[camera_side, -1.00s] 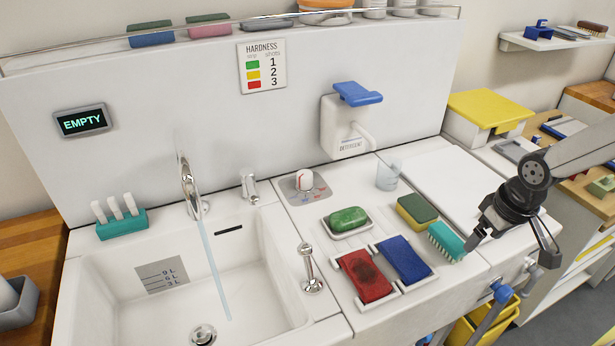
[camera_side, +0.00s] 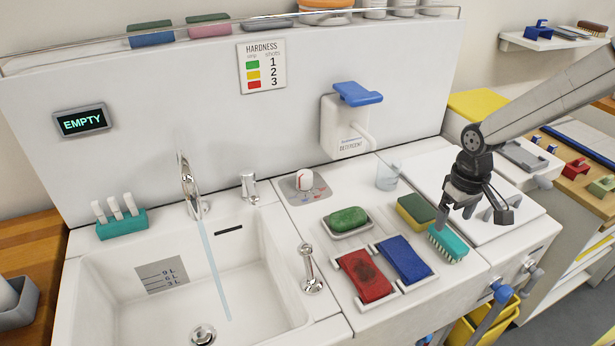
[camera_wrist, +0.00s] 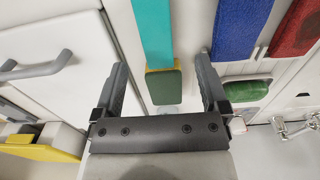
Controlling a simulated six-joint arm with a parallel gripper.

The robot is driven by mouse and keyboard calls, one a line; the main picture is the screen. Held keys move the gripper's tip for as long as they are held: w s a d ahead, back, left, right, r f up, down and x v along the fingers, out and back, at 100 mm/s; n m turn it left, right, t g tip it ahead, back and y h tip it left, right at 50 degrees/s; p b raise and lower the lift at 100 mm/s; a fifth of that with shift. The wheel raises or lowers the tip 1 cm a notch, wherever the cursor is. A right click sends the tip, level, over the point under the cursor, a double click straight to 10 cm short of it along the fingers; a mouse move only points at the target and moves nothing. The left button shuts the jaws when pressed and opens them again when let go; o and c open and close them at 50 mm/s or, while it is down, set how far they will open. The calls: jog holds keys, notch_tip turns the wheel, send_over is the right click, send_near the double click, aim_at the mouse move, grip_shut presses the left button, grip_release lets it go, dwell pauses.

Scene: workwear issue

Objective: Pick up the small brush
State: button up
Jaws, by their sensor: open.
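The small brush (camera_side: 448,243) has a teal back and pale bristles. It lies at the right of the counter beside the sink, in front of a yellow-green sponge (camera_side: 415,210). My gripper (camera_side: 476,214) is open and empty, above and slightly behind the brush. In the wrist view the teal brush (camera_wrist: 153,30) runs in from the top edge, ahead of and between the spread fingers (camera_wrist: 161,62). The sponge (camera_wrist: 163,88) shows between the fingers. I cannot tell the exact height of the fingers over the brush.
A blue cloth (camera_side: 404,259) and a red cloth (camera_side: 364,276) lie left of the brush. A green soap (camera_side: 347,219) sits in a dish behind them. A clear cup (camera_side: 388,175) stands farther back. The sink (camera_side: 110,285) is at the left, with water running.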

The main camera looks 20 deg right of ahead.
aim_at(449, 236)
jog(key=shift+f, duration=0.65)
jog(key=shift+f, duration=0.1)
jog(key=shift+s+d+f, duration=0.1)
jog(key=shift+f, duration=0.65)
jog(key=shift+s+d+f, duration=0.1)
jog(key=shift+f, duration=0.65)
jog(key=shift+w+f, duration=0.1)
jog(key=shift+f, duration=0.9)
grip_shut()
jog(key=shift+r, duration=0.15)
